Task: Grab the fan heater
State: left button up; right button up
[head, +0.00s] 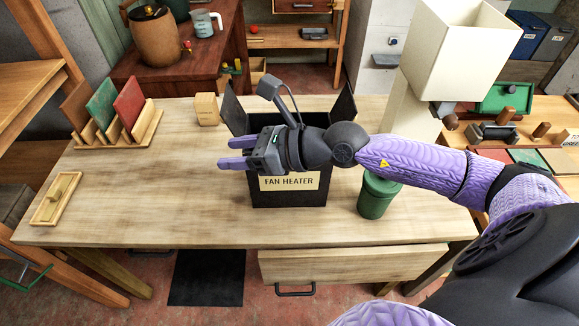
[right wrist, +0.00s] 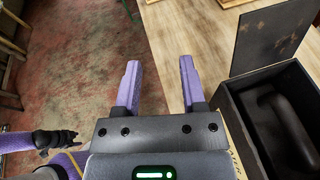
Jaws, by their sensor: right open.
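A black open box (head: 289,199) with a "FAN HEATER" label stands on the wooden table (head: 190,215), its flaps spread. In the right wrist view the box (right wrist: 238,112) is at the right, and a dark rounded thing (right wrist: 288,130), apparently the fan heater, lies inside it. My right gripper (head: 228,153) is open and empty, with its purple fingers pointing left, just left of the box. Its hand and forearm pass over the box and hide much of its opening. The right wrist view shows nothing between the fingers (right wrist: 159,65). Part of my left arm, with a dark hand (right wrist: 55,140), shows there, its jaws unclear.
A green lidded canister (head: 377,196) stands right of the box, under my right arm. A small cardboard box (head: 206,109) stands behind left. A rack with coloured panels (head: 120,125) and a small wooden tray (head: 57,198) are at the left. The table's left middle is clear.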

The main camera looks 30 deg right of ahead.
jog(key=w+d+f+n+g+h, duration=0.1)
jog(key=d+f+n+h, duration=0.1)
jog(key=d+h, duration=0.45)
jog(key=w+d+f+n+g+h, duration=0.1)
jog(key=d+n+h, duration=0.15)
jog(key=d, duration=0.75)
jog(key=shift+h, duration=0.5)
jog(key=b+x, duration=0.2)
jog(key=x, duration=0.7)
jog(key=shift+w+f, duration=0.15)
jog(key=shift+f, duration=0.25)
jog(key=shift+r, duration=0.1)
grip_shut()
